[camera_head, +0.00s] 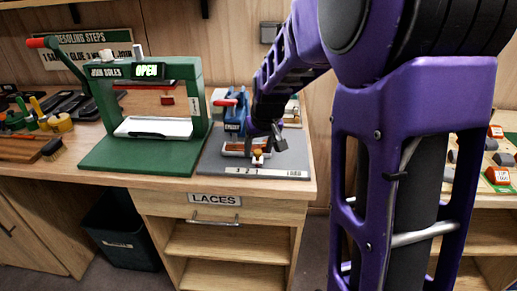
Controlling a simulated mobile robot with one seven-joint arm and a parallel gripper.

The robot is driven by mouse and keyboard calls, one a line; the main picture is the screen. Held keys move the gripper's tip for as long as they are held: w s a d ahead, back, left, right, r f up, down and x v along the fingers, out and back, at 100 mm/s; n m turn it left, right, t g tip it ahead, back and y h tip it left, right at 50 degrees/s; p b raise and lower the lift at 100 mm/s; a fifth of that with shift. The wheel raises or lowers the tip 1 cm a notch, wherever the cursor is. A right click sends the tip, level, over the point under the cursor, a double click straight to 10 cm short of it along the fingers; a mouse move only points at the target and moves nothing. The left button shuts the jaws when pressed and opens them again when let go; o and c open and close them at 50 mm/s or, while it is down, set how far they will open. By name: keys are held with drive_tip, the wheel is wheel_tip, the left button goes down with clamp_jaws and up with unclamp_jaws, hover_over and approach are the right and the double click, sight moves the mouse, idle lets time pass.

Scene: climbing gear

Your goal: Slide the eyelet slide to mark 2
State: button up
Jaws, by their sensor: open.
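The eyelet device stands on a grey base plate (213,165) at the right end of the wooden bench. Its blue press (233,115) has a red-tipped lever at its upper left. In front of the press is a low slide (236,149) with orange-brown and pale parts, and a small orange-topped knob (258,157) at its front. A pale scale strip (265,172) along the front edge shows marks that read about 3, 2, 1 and LOAD at the right. My gripper (265,143) is open just above and behind the knob; whether it touches cannot be told.
A green sole press (150,118) marked OPEN stands left of the plate. My purple arm covers the right side. Brushes and tools (45,118) lie at the far left. A drawer labelled LACES (214,212) is below. Another bench with small items (497,175) is at the right.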

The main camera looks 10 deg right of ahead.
clamp_jaws()
idle(1.3)
